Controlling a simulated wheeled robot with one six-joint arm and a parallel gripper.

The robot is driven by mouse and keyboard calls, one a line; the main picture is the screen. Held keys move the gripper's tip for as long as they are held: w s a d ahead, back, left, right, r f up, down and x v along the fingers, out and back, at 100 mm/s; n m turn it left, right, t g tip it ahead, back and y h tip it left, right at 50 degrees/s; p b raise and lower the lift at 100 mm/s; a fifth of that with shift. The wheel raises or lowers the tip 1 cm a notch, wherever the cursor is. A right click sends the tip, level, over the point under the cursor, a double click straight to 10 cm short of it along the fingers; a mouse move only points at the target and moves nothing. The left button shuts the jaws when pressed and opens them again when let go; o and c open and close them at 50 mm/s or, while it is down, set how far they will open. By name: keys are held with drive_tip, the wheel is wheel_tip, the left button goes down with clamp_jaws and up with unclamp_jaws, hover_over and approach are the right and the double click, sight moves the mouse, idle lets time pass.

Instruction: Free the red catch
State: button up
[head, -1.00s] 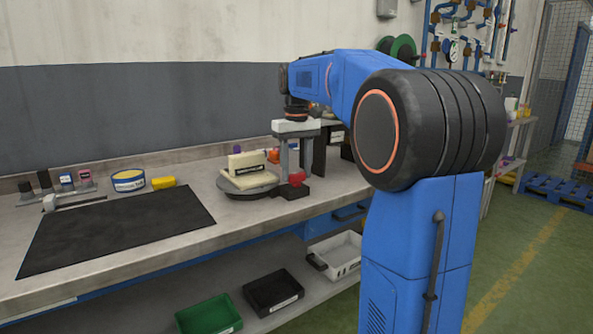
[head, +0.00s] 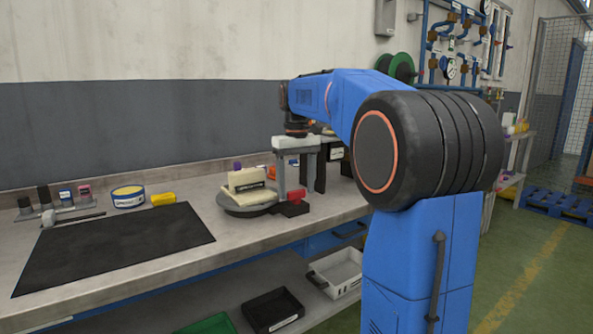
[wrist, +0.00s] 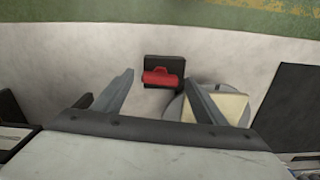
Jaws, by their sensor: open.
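The red catch (head: 297,194) sits on a black block (head: 291,208) at the front right edge of the round turntable (head: 235,209). In the wrist view the red catch (wrist: 164,77) lies beyond my fingertips, roughly between their lines, on its black base (wrist: 165,62). My gripper (head: 297,172) is open and empty, pointing down behind and above the catch. In the wrist view my gripper (wrist: 160,85) shows its two grey fingers spread apart.
A dark upright plate (head: 321,170) stands close right of my gripper. Bins (head: 273,310) sit on the shelf below.

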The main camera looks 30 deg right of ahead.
sight(296, 190)
wheel_tip(296, 190, up, 17)
idle(0.5)
idle(0.4)
drive_tip(key=s+a+f+t, duration=0.3)
drive_tip(key=s+a+f, duration=0.8)
drive_tip(key=s+f, duration=0.4)
drive_tip(key=s+a+f+t, duration=0.1)
drive_tip(key=s+a+f, duration=0.1)
drive_tip(key=s+f, duration=0.5)
drive_tip(key=s+a+f, duration=0.2)
drive_tip(key=s+f, duration=0.5)
drive_tip(key=f, duration=0.8)
drive_tip(key=shift+s+a+f+n+t, duration=0.25)
drive_tip(key=shift+s+a+n+t, duration=0.05)
drive_tip(key=shift+s+a+t, duration=0.1)
